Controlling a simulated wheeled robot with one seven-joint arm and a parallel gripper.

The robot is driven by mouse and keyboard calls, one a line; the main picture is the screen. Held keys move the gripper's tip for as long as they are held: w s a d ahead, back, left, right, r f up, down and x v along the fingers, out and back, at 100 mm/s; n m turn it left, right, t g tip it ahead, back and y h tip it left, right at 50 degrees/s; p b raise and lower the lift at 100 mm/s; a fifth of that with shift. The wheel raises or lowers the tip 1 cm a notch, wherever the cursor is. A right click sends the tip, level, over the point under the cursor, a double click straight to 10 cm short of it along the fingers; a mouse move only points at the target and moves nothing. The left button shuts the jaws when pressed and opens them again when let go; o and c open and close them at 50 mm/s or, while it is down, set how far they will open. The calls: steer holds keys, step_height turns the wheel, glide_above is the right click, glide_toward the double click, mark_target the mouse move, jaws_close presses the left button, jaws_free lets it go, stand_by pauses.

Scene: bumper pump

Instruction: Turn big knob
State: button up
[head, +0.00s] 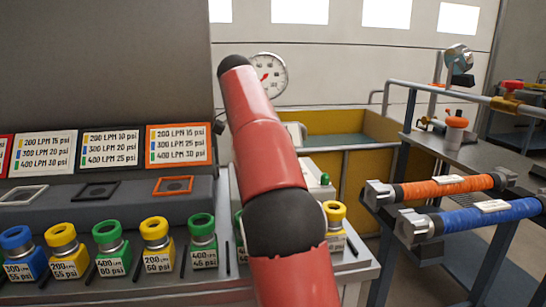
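My red arm rises through the middle of the head view and ends in a dark joint at the top. My gripper does not show in this view. I cannot tell for certain which thing is the big knob. An orange-topped knob-like part (456,123) stands on the grey bench at the right. A red-handled valve (512,87) sits on the pipe farther right. Both are well apart from the visible part of my arm. The arm hides part of the bench behind it.
Several colored nozzles, one of them yellow (155,235), line the front bench below label cards (178,145). A round gauge (267,76) is behind my arm. Orange (445,188) and blue (485,216) hose-like cylinders lie at right. A yellow tank (330,122) stands behind.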

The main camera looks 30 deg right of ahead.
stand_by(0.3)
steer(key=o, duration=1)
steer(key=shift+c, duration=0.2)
